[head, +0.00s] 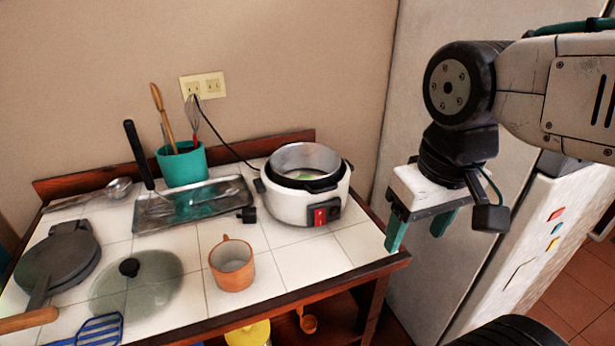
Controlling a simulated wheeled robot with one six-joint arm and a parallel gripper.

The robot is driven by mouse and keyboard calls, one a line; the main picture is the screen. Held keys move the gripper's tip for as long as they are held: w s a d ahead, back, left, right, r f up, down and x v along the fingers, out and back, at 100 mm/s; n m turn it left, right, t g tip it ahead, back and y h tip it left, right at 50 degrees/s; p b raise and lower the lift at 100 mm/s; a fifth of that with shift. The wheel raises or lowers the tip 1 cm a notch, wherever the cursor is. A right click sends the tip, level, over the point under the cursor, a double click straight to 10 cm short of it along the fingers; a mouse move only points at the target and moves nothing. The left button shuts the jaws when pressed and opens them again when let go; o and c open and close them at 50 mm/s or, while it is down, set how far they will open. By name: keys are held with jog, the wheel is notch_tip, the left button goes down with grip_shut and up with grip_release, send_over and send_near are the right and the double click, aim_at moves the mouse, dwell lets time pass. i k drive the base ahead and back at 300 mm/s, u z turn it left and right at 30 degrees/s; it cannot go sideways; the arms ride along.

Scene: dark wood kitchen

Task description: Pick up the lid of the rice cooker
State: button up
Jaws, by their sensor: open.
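The rice cooker (290,208) is white with a red switch and stands open at the back right of the tiled counter. Its metal inner pot shows, with something greenish inside. A round glass lid (150,285) with a black knob (129,267) lies flat on the tiles at the front left, apart from the cooker. My gripper (418,236) has teal fingers, is open and empty, and hangs beyond the counter's right edge, to the right of the cooker and far from the lid.
An orange mug (232,265) stands between lid and cooker. A metal tray (190,205), a teal utensil holder (183,165), a dark round pan-like iron (58,262) and a blue spatula (98,330) surround the lid. A cord runs from cooker to wall outlet (203,86). A fridge (545,235) stands at right.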

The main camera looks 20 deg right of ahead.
aim_at(137, 283)
jog(key=z, duration=2.6)
jog(key=k, duration=1.3)
jog(key=u, duration=1.65)
